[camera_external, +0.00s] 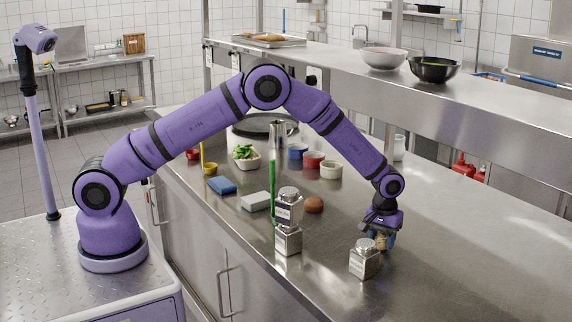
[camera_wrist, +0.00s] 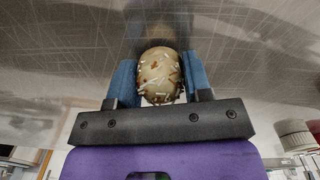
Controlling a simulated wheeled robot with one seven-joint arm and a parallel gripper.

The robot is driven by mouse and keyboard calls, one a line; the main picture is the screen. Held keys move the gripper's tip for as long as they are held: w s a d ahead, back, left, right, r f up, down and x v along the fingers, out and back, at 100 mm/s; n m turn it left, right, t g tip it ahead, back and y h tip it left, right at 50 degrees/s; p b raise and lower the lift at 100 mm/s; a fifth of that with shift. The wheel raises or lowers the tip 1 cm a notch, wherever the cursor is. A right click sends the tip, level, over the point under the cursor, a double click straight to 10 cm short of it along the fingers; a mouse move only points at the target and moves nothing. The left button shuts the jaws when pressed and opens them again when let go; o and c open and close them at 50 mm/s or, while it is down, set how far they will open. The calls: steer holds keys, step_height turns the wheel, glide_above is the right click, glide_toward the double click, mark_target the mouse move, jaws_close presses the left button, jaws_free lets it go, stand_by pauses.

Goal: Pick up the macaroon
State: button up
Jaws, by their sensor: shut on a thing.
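The macaroon (camera_wrist: 160,74) is a round, pale tan piece with white and brown flecks. In the wrist view it sits between the two blue fingers of my gripper (camera_wrist: 160,85), which is shut on it. In the external view my gripper (camera_external: 379,238) points down at the right part of the steel counter, just behind a small metal shaker. The macaroon (camera_external: 381,242) shows there only in part, low between the fingers. I cannot tell whether it touches the counter.
A labelled metal shaker (camera_external: 364,260) stands close in front of my gripper. Two more shakers are stacked (camera_external: 288,240) to the left, near a brown round item (camera_external: 314,205). Bowls, a sponge (camera_external: 222,186) and a white block (camera_external: 256,201) lie farther left. The counter's right side (camera_external: 480,260) is clear.

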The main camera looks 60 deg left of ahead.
mark_target(383, 234)
steer(key=shift+r, duration=0.5)
step_height(383, 234, up, 2)
steer(key=shift+r, duration=0.1)
steer(key=s+a, duration=0.2)
steer(key=s, duration=0.3)
steer(key=s+a, duration=0.2)
steer(key=s, duration=0.3)
steer(key=s+a+r, duration=0.1)
steer(key=s+a, duration=0.1)
steer(key=s, duration=0.2)
steer(key=shift+s+r, duration=0.1)
steer(key=shift+s, duration=0.3)
